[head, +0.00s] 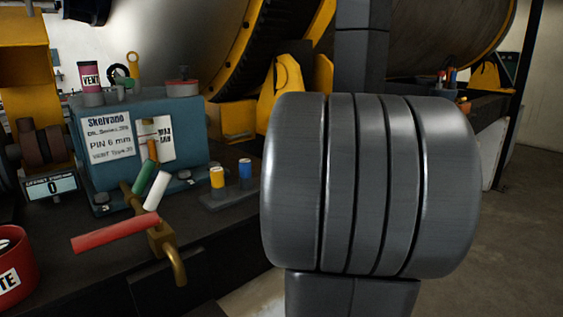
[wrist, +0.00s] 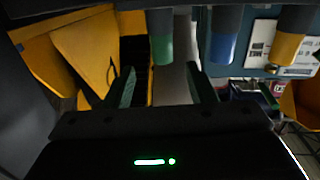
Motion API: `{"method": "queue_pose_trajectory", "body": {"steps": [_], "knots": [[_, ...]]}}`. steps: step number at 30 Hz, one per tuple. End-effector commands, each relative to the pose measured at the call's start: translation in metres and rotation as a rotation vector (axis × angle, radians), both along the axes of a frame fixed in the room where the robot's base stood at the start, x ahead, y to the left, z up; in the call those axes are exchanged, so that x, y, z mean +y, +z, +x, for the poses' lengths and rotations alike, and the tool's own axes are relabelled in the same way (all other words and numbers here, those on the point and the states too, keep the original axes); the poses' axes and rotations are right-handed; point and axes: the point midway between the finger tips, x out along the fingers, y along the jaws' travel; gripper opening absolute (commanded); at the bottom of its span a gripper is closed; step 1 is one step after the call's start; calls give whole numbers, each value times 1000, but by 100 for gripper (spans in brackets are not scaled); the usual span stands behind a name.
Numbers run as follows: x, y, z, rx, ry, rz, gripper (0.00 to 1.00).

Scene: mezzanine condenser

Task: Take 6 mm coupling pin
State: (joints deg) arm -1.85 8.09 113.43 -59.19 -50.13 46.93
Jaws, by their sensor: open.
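My gripper (wrist: 161,90) is open in the wrist view, its two dark green-tinted fingers apart with nothing between them. A green-ended pin (wrist: 162,50) shows just beyond the gap, roughly in line with it. A blue-ended pin (wrist: 224,48) and a yellow-ended pin (wrist: 292,48) stand to its right. In the head view, the yellow pin (head: 217,178) and blue pin (head: 245,170) stand upright in a small grey holder (head: 218,202). The green pin and my gripper are hidden there behind my arm. No size marking is readable on the pins.
A brass fitting (head: 162,240) with red, white and green handles stands in front. A red container (head: 12,270) is at far left. Yellow brackets and a large drum rise behind.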

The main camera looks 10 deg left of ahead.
Motion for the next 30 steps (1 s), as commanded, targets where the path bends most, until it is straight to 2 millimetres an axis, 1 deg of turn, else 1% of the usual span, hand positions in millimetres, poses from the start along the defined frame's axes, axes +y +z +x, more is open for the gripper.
{"method": "queue_pose_trajectory", "body": {"steps": [1,3,10,15,18,21,27,28,30], "knots": [[6,0,5,0,3,0,50],[11,0,10,-1,2,-1,50],[21,1,20,1,1,0,50],[40,4,37,1,3,1,50],[48,3,46,1,2,-1,50],[52,3,51,1,0,1,50],[52,3,51,0,-1,0,50],[52,3,51,0,-1,0,49],[52,3,51,0,-1,0,35]]}}
